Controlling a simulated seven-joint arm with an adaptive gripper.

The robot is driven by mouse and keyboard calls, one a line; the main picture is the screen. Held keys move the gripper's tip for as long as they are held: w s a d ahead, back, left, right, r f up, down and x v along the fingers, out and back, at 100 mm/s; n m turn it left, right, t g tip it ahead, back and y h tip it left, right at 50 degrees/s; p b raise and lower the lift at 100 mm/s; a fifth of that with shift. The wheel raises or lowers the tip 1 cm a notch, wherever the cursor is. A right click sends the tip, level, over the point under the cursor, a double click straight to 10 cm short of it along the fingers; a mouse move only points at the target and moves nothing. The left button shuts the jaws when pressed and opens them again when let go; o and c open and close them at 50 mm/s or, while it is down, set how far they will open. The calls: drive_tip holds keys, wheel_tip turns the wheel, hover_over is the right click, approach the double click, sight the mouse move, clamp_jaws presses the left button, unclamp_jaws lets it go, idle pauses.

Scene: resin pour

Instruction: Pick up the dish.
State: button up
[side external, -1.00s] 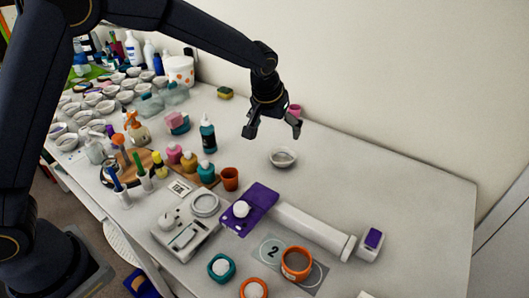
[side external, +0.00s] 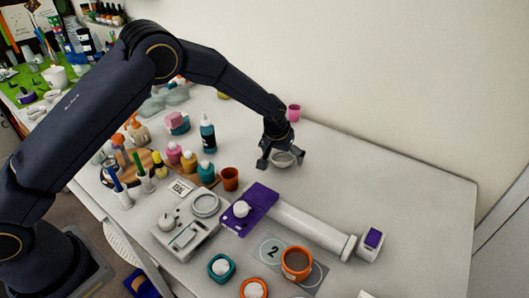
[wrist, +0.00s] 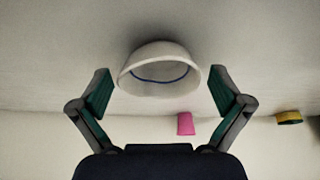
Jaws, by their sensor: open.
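The dish (side external: 284,158) is a small, round, whitish bowl standing on the white table near the wall. It also shows in the wrist view (wrist: 158,72), with a dark blue line inside it. My gripper (side external: 282,164) is open and low over the table at the dish. In the wrist view my two fingers (wrist: 160,92) are spread wide, one to the left of the dish and one to the right, with gaps on both sides. In the side view the gripper partly hides the dish. I cannot tell whether a finger touches it.
A pink cup (side external: 294,112) stands behind the gripper near the wall. An orange cup (side external: 230,179) and a teal bottle (side external: 208,135) stand to the left. A purple plate (side external: 250,209) and a white roll (side external: 310,228) lie in front. The table to the right is clear.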

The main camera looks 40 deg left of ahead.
drive_tip(key=shift+c, duration=0.3)
drive_tip(key=shift+r, duration=0.1)
drive_tip(key=c, duration=1.1)
